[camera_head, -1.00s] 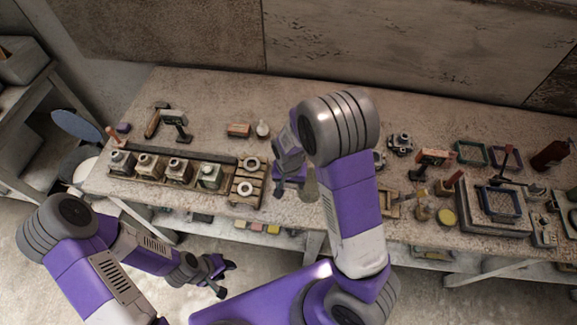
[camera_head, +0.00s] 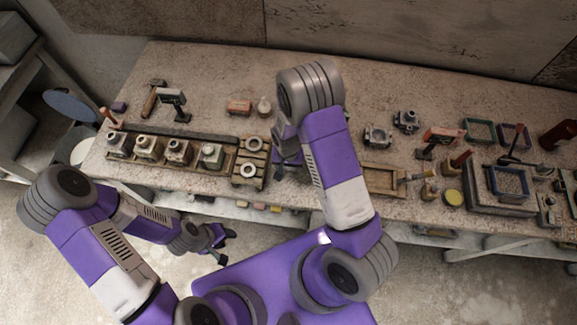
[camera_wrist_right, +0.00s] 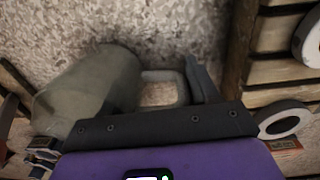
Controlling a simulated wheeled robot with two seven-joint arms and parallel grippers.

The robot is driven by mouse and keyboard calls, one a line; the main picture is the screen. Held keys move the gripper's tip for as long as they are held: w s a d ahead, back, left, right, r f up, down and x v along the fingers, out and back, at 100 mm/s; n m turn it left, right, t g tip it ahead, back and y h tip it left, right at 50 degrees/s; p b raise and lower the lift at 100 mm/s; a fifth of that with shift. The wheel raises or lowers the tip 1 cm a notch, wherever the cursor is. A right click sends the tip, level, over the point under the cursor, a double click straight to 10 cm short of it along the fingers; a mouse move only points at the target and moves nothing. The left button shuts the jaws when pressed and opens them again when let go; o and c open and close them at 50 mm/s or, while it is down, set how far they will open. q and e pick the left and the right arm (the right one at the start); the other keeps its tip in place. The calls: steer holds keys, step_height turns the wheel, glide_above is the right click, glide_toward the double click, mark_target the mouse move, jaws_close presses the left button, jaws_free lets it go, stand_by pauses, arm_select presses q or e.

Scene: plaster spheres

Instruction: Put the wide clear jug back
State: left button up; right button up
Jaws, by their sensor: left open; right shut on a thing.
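The jug (camera_wrist_right: 90,90) is a wide, smoky grey-green, see-through vessel with a loop handle (camera_wrist_right: 163,76), at the left of the right wrist view. My right gripper (camera_head: 286,165) is shut on it near the handle; one dark finger shows beside the handle in the wrist view. In the head view my right arm hides most or all of the jug. Speckled table top shows behind the jug; I cannot tell if its base touches it. My left gripper (camera_head: 222,246) is open and empty, low in front of the table.
A slatted wooden rack (camera_head: 242,181) with pale rings stands left of my right gripper. Left of it, a long tray (camera_head: 190,165) holds several square vessels. A small wooden tray (camera_head: 382,179) lies to the right.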

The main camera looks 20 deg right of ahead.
steer(key=shift+f, duration=0.1)
steer(key=shift+f, duration=0.15)
steer(key=o, duration=1.4)
steer(key=shift+r, duration=0.35)
step_height(320, 180, up, 12)
steer(key=shift+w+a+f+p, duration=0.1)
steer(key=shift+p, duration=0.5)
